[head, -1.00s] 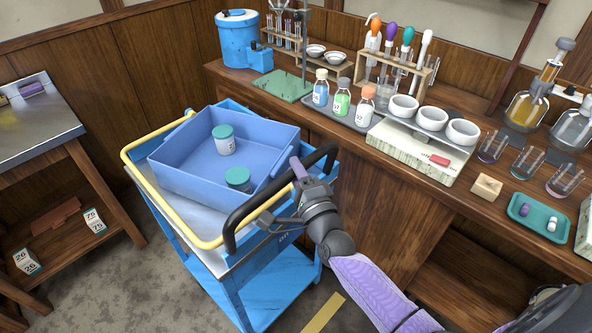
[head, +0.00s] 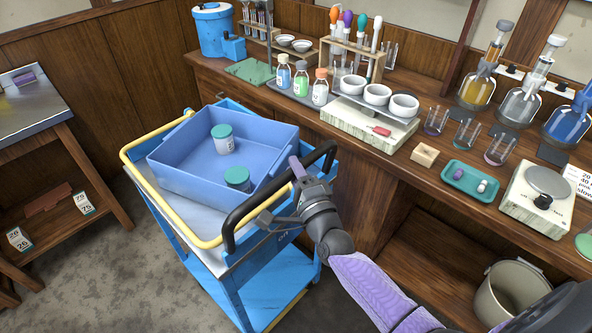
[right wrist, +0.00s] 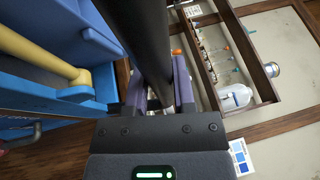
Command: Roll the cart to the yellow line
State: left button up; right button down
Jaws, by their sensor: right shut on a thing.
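The blue cart (head: 262,290) stands in front of me in the head view, with a yellow rail (head: 150,205) and a black push handle (head: 252,207). My right gripper (head: 297,176) is shut on the handle. In the right wrist view, the dark handle bar (right wrist: 135,35) runs between the fingers of the gripper (right wrist: 157,88). A blue tray (head: 185,178) on the cart holds two teal-lidded jars (head: 224,144), (head: 238,179). A thin yellowish strip (head: 292,307) shows on the floor by the cart's lower front edge, mostly hidden. My left gripper is out of view.
A wooden bench (head: 405,172) with glassware, bottles and a scale (head: 537,200) runs along the right, close beside the cart. A metal-topped table (head: 30,115) stands at left. A bucket (head: 512,292) sits under the bench. Floor (head: 130,285) at lower left is clear.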

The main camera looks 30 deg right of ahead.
jog(key=shift+f, duration=0.1)
jog(key=shift+c, duration=2.2)
grip_release()
jog(key=s+f+p, duration=0.1)
jog(key=s, duration=0.8)
jog(key=shift+s+a+f, duration=0.25)
jog(key=shift+s+f, duration=0.1)
jog(key=shift+s, duration=0.05)
